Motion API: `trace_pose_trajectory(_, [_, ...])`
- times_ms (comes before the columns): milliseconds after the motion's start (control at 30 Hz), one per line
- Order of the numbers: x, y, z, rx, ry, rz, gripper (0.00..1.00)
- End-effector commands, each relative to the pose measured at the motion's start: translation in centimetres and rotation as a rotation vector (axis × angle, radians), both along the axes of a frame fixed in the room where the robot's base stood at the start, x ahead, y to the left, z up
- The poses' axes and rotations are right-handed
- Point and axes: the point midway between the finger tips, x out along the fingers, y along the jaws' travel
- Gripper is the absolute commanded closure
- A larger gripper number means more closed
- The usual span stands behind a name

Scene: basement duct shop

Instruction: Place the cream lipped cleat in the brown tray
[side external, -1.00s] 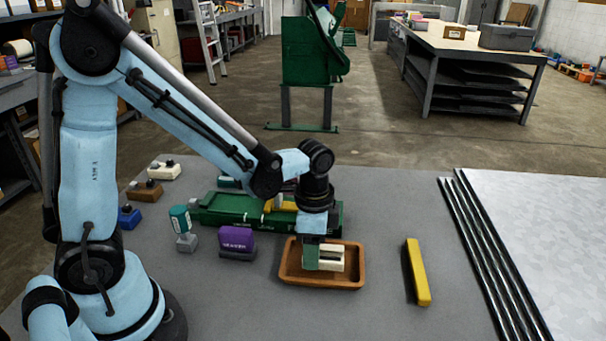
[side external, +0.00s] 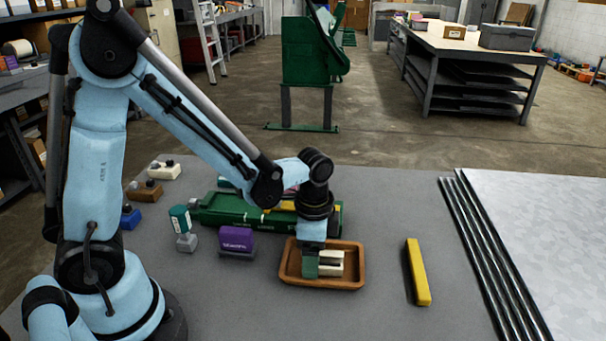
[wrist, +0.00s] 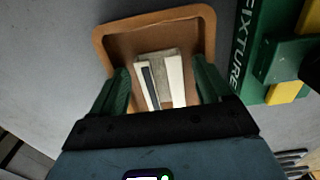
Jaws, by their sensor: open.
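The cream lipped cleat (side external: 332,264) is inside the brown tray (side external: 348,284), toward its middle. In the wrist view the cleat (wrist: 172,78) shows pale strips with a dark slot, within the rim of the tray (wrist: 160,30). My gripper (side external: 318,266) is down in the tray with its green fingers around the cleat. In the wrist view my gripper (wrist: 164,88) is open, with a gap between each finger and the cleat. The cleat's underside is hidden, so its contact with the tray floor cannot be seen.
A green fixture (side external: 240,210) stands behind the tray, close to it. A purple block (side external: 237,240) and a teal-topped piece (side external: 181,224) are to the left. A yellow bar (side external: 417,272) lies to the right, with bare table between it and the tray. Dark rods (side external: 487,255) lie farther right.

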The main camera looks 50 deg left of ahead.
Motion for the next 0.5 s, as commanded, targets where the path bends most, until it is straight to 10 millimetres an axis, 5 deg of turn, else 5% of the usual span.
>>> trace_pose_trajectory(233, [0.0, 0.0, 1.3, 0.0, 0.0, 0.0, 0.22])
trace_pose_trajectory(500, [0.0, 0.0, 5.1, 0.0, 0.0, 0.0, 0.22])
